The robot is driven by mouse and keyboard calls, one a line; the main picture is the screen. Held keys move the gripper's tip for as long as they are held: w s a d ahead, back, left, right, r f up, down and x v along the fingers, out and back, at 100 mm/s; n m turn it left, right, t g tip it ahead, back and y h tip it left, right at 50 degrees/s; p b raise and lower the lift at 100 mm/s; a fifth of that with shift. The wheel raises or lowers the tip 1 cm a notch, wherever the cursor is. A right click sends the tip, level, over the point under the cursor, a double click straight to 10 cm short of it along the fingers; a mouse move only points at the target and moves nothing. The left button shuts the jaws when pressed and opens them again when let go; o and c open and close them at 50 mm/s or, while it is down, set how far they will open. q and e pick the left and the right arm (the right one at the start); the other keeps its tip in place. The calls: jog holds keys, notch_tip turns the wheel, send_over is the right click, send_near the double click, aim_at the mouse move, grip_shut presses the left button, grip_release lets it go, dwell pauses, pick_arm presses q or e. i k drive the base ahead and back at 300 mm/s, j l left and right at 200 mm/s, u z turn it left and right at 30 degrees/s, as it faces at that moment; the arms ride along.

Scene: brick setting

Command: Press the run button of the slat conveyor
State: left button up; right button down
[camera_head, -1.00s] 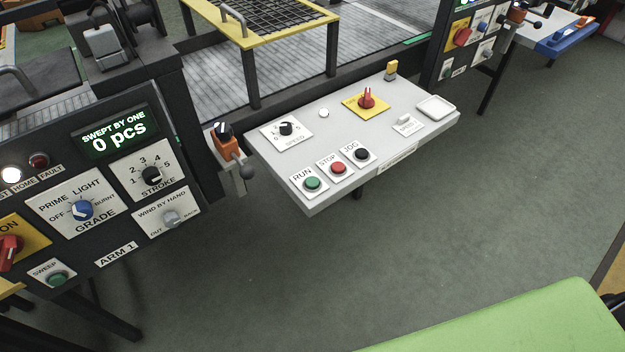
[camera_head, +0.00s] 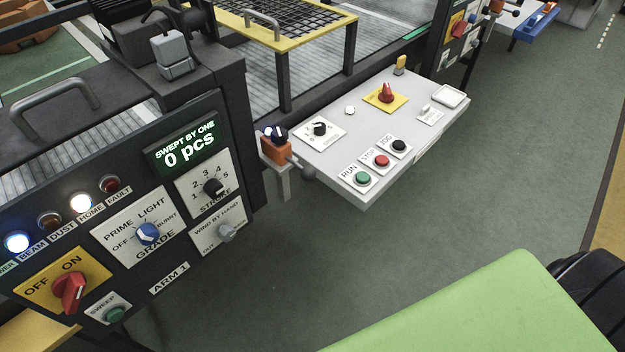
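The run button (camera_head: 362,178) is a green round push button on a white plate marked RUN, near the front left corner of a light grey control desk (camera_head: 373,138). A red stop button (camera_head: 382,161) and a black jog button (camera_head: 399,145) sit beside it in a row. Neither of my grippers shows in the head view, and nothing touches the run button.
A dark ARM 1 panel (camera_head: 169,278) with knobs, lamps and a green sweep button (camera_head: 115,314) stands at the left. An orange box with a lever (camera_head: 276,149) is beside the desk. A green surface (camera_head: 450,310) fills the bottom right. Grey floor (camera_head: 480,200) in front of the desk is clear.

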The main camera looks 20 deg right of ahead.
aim_at(362, 177)
jog(key=j+z, duration=0.2)
jog(key=j, duration=0.15)
jog(key=z, duration=1.45)
